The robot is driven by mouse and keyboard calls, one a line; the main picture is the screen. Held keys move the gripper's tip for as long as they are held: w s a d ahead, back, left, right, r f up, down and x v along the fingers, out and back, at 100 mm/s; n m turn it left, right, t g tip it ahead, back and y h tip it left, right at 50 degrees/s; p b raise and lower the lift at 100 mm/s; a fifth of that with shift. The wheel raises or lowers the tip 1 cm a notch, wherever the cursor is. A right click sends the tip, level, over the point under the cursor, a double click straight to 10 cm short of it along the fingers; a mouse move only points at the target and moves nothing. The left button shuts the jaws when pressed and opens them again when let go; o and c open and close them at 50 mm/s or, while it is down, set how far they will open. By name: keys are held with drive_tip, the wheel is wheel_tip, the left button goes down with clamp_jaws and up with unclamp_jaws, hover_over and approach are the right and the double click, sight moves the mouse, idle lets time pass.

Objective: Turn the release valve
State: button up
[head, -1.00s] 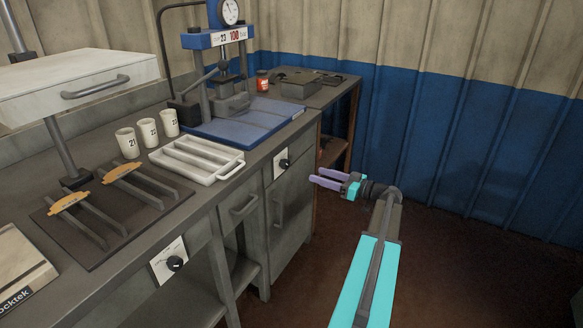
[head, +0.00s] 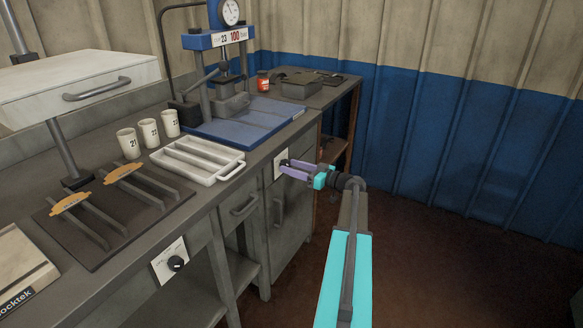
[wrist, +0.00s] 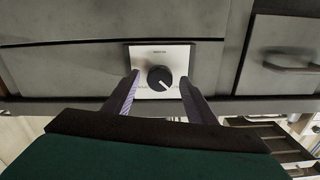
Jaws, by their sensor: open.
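A black round knob (wrist: 160,78) sits on a white plate (wrist: 147,53) on the front of the grey bench, below the press; it looks like the release valve, though its label is too small to read. In the head view the plate (head: 280,159) is partly hidden behind my gripper (head: 285,167). My gripper is open and empty, facing the bench front. In the wrist view its two purple fingers (wrist: 159,84) stand left and right of the knob with gaps on both sides. I cannot tell how deep the knob sits between the fingertips.
A blue press (head: 228,98) with a gauge stands on the bench above. A white tray (head: 187,173), several numbered cups and a rack with two brake shoes (head: 72,201) lie to the left. A second knob (head: 175,263) is on the bench front at lower left. Floor at right is clear.

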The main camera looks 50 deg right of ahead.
drive_tip(key=shift+w+a, duration=0.1)
drive_tip(key=shift+w, duration=0.35)
drive_tip(key=c, duration=1)
drive_tip(key=shift+c, duration=0.2)
